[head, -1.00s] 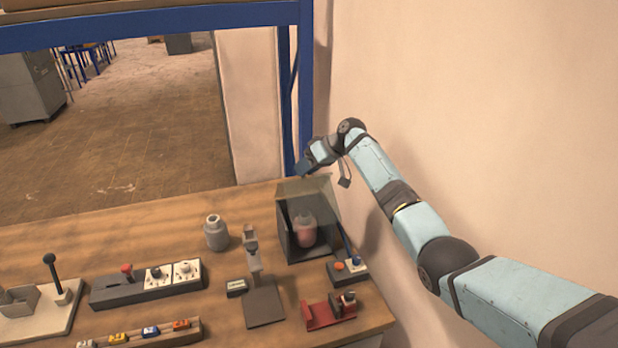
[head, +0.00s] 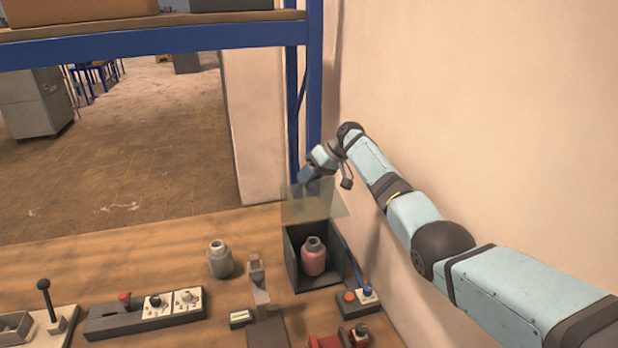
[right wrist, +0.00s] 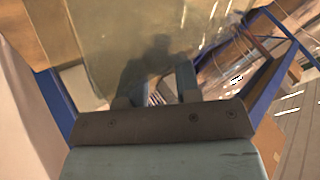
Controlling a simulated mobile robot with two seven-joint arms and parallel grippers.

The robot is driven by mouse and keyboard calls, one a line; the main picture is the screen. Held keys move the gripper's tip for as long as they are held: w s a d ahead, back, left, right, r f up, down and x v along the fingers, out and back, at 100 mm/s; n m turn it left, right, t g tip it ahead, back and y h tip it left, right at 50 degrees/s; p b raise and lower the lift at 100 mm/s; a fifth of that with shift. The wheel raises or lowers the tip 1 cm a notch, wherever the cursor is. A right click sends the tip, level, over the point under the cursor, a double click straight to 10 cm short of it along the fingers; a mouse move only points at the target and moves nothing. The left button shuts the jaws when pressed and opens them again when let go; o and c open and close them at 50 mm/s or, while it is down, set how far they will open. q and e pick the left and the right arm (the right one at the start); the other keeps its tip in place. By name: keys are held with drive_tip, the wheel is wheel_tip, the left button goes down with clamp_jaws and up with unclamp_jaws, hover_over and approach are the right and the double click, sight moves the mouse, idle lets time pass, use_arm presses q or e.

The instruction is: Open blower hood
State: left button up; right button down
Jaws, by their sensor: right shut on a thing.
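The blower hood (head: 318,205) is a see-through, yellowish pane. It stands raised above the dark blower box (head: 294,268) at the table's back right. A pink bottle (head: 313,258) stands inside the box, which shows open at the front and top. My right gripper (head: 304,180) is at the hood's upper edge and is shut on it. In the right wrist view the gripper's fingers (right wrist: 155,95) lie against the hazy hood pane (right wrist: 125,40). The exact contact is hard to see. My left gripper is not in view.
A grey bottle (head: 220,260) and a grey stand (head: 260,285) are left of the box. A small panel with an orange button (head: 349,296) is in front of it. A blue shelf post (head: 315,100) and the wall (head: 480,100) are close to my right arm.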

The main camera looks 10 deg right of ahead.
drive_tip(key=shift+f, duration=0.15)
drive_tip(key=c, duration=1)
unclamp_jaws()
drive_tip(key=shift+o, duration=0.8)
drive_tip(key=shift+w+d+f, duration=0.1)
drive_tip(key=shift+w+f, duration=0.05)
drive_tip(key=shift+w, duration=0.05)
drive_tip(key=b+v, duration=0.2)
drive_tip(key=v, duration=1.2)
drive_tip(key=shift+f, duration=0.1)
